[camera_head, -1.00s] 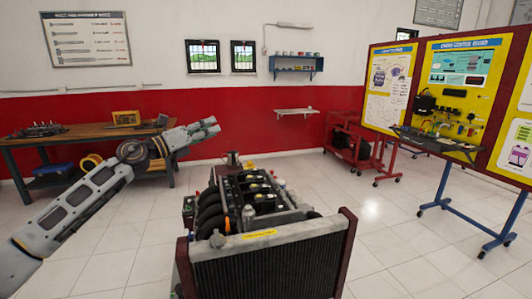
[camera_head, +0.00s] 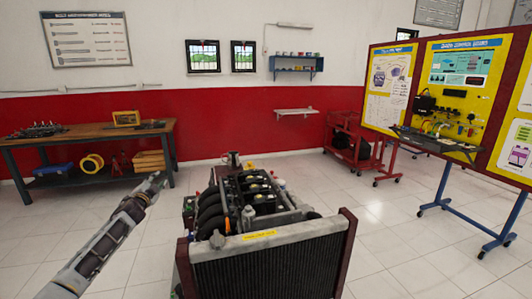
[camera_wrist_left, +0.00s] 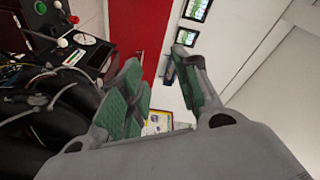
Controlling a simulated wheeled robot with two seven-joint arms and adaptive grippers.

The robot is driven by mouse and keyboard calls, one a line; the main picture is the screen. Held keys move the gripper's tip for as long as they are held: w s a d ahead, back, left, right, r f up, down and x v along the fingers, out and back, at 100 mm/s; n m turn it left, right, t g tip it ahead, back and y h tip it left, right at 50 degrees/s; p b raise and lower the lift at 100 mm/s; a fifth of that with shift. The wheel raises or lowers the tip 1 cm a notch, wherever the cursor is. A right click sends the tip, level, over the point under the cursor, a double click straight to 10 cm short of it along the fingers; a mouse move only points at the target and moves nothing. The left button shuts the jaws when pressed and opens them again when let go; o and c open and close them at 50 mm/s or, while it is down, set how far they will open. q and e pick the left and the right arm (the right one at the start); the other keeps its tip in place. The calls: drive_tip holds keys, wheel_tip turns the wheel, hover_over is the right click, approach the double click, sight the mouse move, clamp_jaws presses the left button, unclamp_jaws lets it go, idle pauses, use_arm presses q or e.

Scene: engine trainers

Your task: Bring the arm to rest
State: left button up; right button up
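My left arm comes in from the lower left of the head view, and its gripper (camera_head: 154,183) is above the floor, left of the engine trainer (camera_head: 270,250). In the left wrist view the left gripper (camera_wrist_left: 160,88) shows its two green-padded fingers spread apart, with nothing between them. Beyond the fingers I see the red wall band and white wall. Part of the engine trainer, with dark hoses (camera_wrist_left: 45,120), fills the left of that view. My right gripper is not in either view.
A wooden workbench (camera_head: 90,138) stands at the back left. A red cart (camera_head: 352,150) stands at the back. A yellow display board (camera_head: 462,90) on blue legs is on the right. The tiled floor between the bench and the trainer is clear.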

use_arm(q)
drive_tip(key=s+a+f+n+g+y, duration=0.1)
drive_tip(key=s+a+f+n+g, duration=0.2)
drive_tip(key=f, duration=1)
drive_tip(key=s+f+n+g+y, duration=0.15)
drive_tip(key=s+f, duration=0.25)
drive_tip(key=f, duration=1)
drive_tip(key=s+d+f+n+g+h, duration=0.1)
drive_tip(key=s+f+n+g, duration=0.1)
drive_tip(key=s+f, duration=0.9)
drive_tip(key=s+d+f+n+g, duration=0.1)
drive_tip(key=s+d+f+g, duration=0.15)
drive_tip(key=s+f, duration=0.8)
drive_tip(key=s+d+f+n+g+h, duration=0.1)
drive_tip(key=s+d+f+g, duration=0.15)
drive_tip(key=s+f, duration=0.75)
drive_tip(key=s+d+f+g, duration=0.2)
drive_tip(key=s+d+f, duration=0.2)
drive_tip(key=s+f, duration=0.6)
drive_tip(key=s+d+f+g, duration=0.1)
drive_tip(key=s+d+f, duration=0.2)
drive_tip(key=s, duration=1.2)
drive_tip(key=s+d+f+g+p, duration=0.1)
drive_tip(key=s+d+f, duration=0.3)
drive_tip(key=s, duration=1.1)
drive_tip(key=shift+s+f+g+h, duration=0.25)
drive_tip(key=shift+f+g+h, duration=0.25)
drive_tip(key=shift+g, duration=0.15)
